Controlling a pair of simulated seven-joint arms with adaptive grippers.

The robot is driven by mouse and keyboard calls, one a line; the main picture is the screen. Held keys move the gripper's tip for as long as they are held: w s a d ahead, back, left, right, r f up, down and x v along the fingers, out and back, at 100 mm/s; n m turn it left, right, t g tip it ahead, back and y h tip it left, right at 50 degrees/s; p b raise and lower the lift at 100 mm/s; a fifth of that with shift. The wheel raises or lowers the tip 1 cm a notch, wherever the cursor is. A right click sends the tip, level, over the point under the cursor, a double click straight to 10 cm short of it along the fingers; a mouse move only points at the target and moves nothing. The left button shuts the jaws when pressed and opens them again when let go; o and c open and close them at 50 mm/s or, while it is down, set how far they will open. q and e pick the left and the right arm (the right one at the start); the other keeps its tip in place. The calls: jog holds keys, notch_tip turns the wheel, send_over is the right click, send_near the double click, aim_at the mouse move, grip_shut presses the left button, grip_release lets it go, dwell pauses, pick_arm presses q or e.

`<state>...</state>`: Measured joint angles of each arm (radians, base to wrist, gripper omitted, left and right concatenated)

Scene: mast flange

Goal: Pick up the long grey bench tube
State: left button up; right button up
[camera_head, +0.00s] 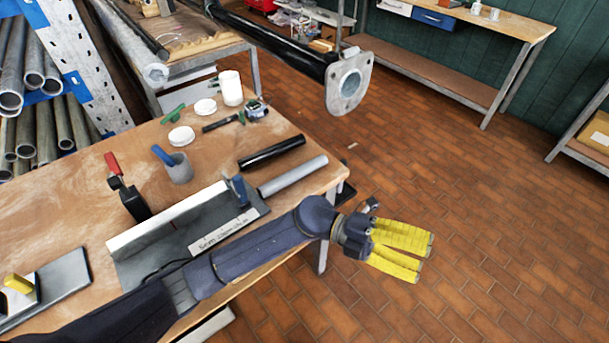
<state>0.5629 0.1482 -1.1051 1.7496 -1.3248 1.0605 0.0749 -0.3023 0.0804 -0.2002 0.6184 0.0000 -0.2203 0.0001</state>
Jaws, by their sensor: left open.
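A light grey tube (293,175) lies on the wooden bench (70,190) near its right end. Its right end is bare, and its left end meets a dark fixture with a pale fence (170,217) and a blue-handled clamp (238,189). I cannot tell how far it runs into the fixture. My left gripper (424,260) has yellow fingers, spread apart and empty. It is beyond the bench's right edge, over the floor in the picture, to the right of and below the tube, not touching it. My left arm crosses the front of the bench. My right gripper is out of view.
A short black tube (271,152) lies just behind the grey one. A black mast with a grey flange (347,82) juts in above. A red-handled clamp (127,190), grey cup (180,168) and white jar (231,88) stand on the bench. The brick floor (480,220) at right is clear.

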pick_arm(q)
jog(key=w+a+f+m+t+y, duration=0.2)
jog(key=w+a+f+m+y, duration=0.2)
jog(key=w+a+y, duration=0.15)
jog(key=m+t+y, duration=0.2)
jog(key=t+y, duration=0.6)
jog(key=t, duration=0.2)
send_near(292, 172)
jog(key=shift+t+h, duration=0.3)
jog(key=shift+h, duration=0.05)
jog(key=x, duration=1.1)
jog(key=shift+s+a+f, duration=0.15)
jog(key=shift+a+f, duration=0.05)
jog(key=shift+f, duration=0.3)
jog(key=shift+c, duration=0.2)
grip_shut()
